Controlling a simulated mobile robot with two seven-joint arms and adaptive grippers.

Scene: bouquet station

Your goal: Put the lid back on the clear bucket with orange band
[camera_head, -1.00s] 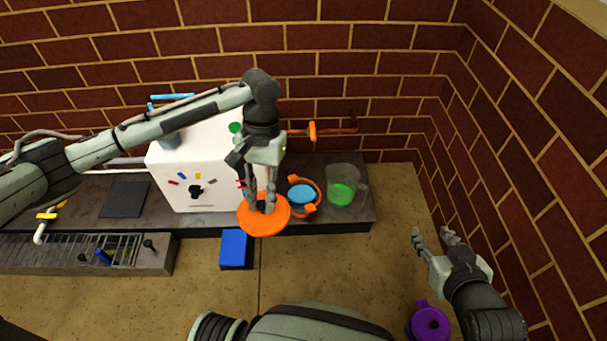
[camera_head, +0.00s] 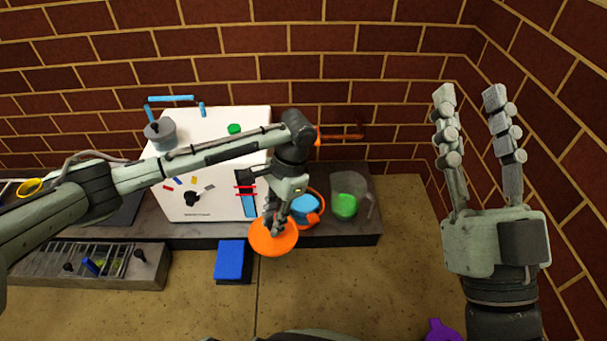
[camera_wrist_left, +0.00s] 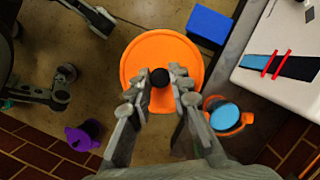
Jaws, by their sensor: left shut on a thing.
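The orange round lid (camera_head: 272,241) has a black knob, and my left gripper (camera_head: 274,222) is shut on that knob. In the left wrist view the lid (camera_wrist_left: 150,52) lies below the fingertips of my left gripper (camera_wrist_left: 160,82). The clear bucket with orange band (camera_head: 306,209) stands on the counter just right of the lid, with blue showing inside. It also shows in the left wrist view (camera_wrist_left: 228,116), right of and apart from the lid. My right gripper (camera_head: 478,145) is raised at the right, open and empty.
A clear pitcher (camera_head: 349,196) with green contents stands right of the bucket. A white box (camera_head: 205,180) stands to the left on the counter. A blue block (camera_head: 231,260) is in front of the counter. A purple container (camera_head: 441,331) is on the floor at the lower right.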

